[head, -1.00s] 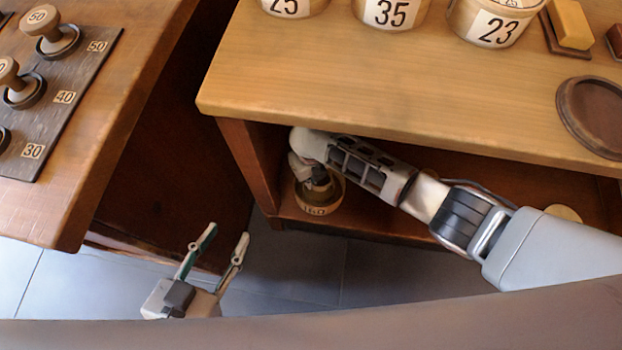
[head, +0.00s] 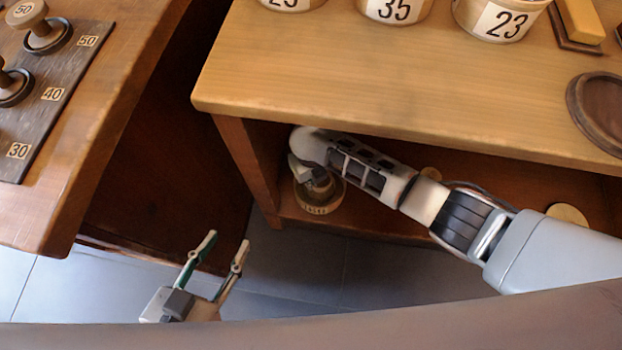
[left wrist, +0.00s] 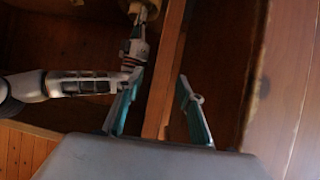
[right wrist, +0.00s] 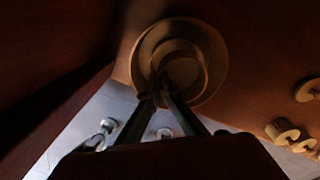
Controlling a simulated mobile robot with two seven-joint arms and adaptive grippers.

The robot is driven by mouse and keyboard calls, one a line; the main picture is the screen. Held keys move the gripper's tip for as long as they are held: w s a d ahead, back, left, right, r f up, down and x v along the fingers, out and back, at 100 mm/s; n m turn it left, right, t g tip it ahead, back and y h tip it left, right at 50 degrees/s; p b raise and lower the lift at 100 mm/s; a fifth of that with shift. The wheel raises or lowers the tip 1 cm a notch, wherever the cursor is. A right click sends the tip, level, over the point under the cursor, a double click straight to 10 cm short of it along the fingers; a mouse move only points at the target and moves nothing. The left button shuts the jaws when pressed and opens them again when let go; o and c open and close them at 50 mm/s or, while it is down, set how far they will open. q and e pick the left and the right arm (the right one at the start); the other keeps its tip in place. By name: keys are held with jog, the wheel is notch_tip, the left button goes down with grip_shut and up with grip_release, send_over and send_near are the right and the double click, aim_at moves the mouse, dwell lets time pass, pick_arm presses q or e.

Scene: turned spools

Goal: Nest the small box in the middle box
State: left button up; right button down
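The middle box is a round wooden tub (head: 332,201) with a label on its front, on the low shelf under the table. It also shows in the right wrist view (right wrist: 212,52). The small box, a smaller round tub (right wrist: 183,73), sits within the middle box's rim there; how deep it is I cannot tell. My right gripper (right wrist: 157,92) has its fingertips close together at the small box's near wall, apparently pinching it. In the head view the right gripper (head: 320,184) hides most of the small box. My left gripper (head: 227,241) is open and empty; it also shows in the left wrist view (left wrist: 160,80).
The table edge (head: 400,135) overhangs my right arm, and a shelf side panel (head: 250,165) stands left of the tub. Round pieces (head: 568,213) lie further right on the shelf. Numbered tubs (head: 395,8) stand on top. A left table carries a spool board (head: 45,95).

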jog(key=shift+f, duration=0.25)
dwell(0.4)
jog(key=shift+s+f, duration=0.1)
jog(key=shift+f, duration=0.25)
jog(key=shift+f+b, duration=0.6)
jog(key=shift+f, duration=0.15)
dwell(0.3)
jog(key=c, duration=2.2)
grip_release()
jog(key=shift+o, duration=0.3)
jog(key=o, duration=0.3)
jog(key=shift+r+p, duration=0.5)
jog(key=shift+r, duration=0.3)
